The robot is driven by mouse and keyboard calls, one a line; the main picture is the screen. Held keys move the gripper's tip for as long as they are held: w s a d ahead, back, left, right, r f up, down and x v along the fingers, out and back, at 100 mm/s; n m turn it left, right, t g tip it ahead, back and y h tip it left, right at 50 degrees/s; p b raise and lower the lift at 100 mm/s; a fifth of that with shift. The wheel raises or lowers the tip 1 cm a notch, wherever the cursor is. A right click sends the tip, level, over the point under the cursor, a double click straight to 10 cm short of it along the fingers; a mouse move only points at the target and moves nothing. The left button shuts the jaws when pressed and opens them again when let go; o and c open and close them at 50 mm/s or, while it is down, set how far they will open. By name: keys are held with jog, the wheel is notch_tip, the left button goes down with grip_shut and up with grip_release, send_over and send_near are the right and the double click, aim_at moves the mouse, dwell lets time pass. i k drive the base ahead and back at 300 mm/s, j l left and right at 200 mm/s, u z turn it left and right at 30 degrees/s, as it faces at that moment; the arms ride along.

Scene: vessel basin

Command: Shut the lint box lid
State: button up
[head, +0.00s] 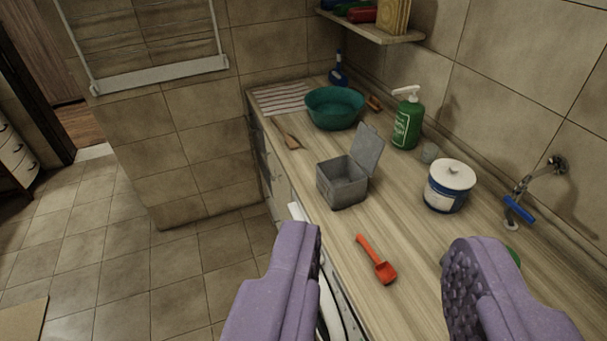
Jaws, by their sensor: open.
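The lint box (344,188) is a grey, square, open-topped box on the wooden counter, in the middle of the head view. Its lid (369,149) stands raised, nearly upright, on the right rear side of the box. My gripper (380,255) shows as two purple padded fingers at the bottom of the view, spread wide apart with nothing between them. It is nearer than the box and not touching it. The inside of the box looks empty, but its floor is partly hidden.
A red scoop (377,261) lies in front of the box. A teal basin (335,108) is behind. A faucet (541,180) juts from the right wall.

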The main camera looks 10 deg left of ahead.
aim_at(367, 148)
jog(key=i+j, duration=0.2)
jog(key=i+j+z, duration=0.1)
jog(key=j, duration=0.3)
jog(key=i+j+z, duration=0.1)
jog(key=i+j, duration=0.3)
jog(key=j, duration=0.25)
jog(key=i+j+z, duration=0.1)
jog(key=j, duration=0.25)
jog(key=i+j+z, duration=0.3)
jog(key=i+j, duration=0.6)
jog(key=j, duration=0.15)
jog(key=i+l+z, duration=0.2)
jog(key=i, duration=0.65)
jog(key=j, duration=0.15)
